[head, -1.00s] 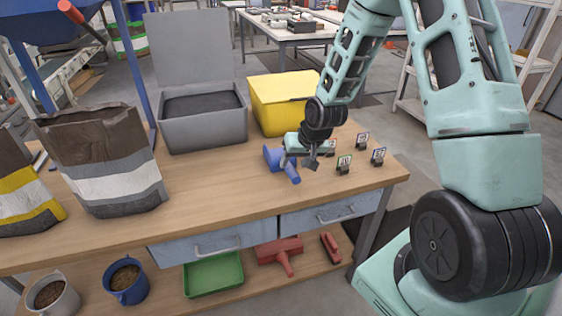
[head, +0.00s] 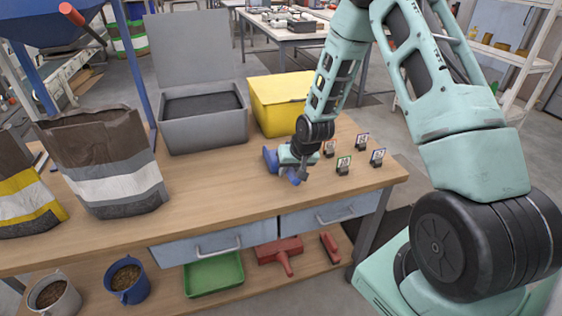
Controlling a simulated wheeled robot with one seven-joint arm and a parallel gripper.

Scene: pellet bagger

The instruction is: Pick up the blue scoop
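The blue scoop (head: 271,160) lies on the wooden workbench (head: 215,200), in front of the yellow bin. My gripper (head: 299,176) is down at the scoop, over its right part and handle. The gripper's body hides part of the scoop. The fingers are small and partly hidden, so I cannot tell whether they are open or closed on the handle.
A grey open-lidded bin (head: 204,122) and a yellow bin (head: 284,100) stand behind the scoop. Several small card holders (head: 344,166) stand close to the right. Large paper bags (head: 105,165) stand on the left. The bench between bags and scoop is clear.

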